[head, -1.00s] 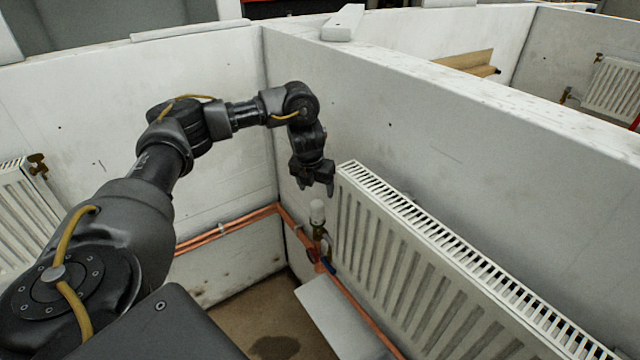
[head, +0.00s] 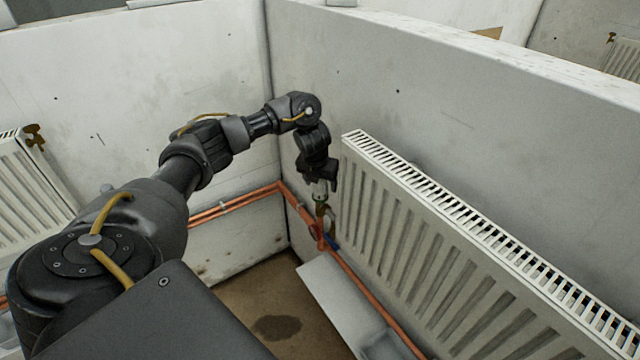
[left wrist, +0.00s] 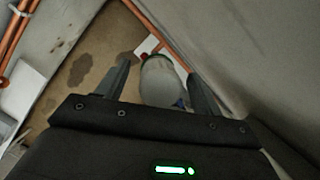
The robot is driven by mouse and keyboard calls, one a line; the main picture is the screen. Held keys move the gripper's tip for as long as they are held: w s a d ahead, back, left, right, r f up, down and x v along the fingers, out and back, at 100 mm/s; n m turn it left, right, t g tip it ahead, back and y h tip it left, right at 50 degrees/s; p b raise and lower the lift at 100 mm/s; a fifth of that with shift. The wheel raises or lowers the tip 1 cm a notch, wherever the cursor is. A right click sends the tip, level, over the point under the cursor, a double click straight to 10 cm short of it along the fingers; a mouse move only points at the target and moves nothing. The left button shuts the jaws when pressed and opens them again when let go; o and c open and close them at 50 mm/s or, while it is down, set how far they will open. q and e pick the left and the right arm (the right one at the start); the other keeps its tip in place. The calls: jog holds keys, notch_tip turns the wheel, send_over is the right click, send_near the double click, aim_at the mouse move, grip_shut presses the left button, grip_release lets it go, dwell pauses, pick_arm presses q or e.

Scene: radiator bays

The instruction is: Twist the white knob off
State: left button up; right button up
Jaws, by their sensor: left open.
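In the left wrist view, the knob (left wrist: 160,82) stands between the two open fingers of the left gripper (left wrist: 158,75). Gaps show on both sides of the knob, and I see no finger closed on it. My right gripper is not in view.
The white radiator (head: 430,240) on the right wall stands close beside the gripper. Copper pipes (head: 238,202) run along the low wall and down past the valve. A white box-like piece (head: 335,300) lies below. Another radiator (head: 28,200) is at left.

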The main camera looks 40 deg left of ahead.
pick_arm(q)
jog(key=c, duration=1.1)
jog(key=shift+s+f, duration=0.1)
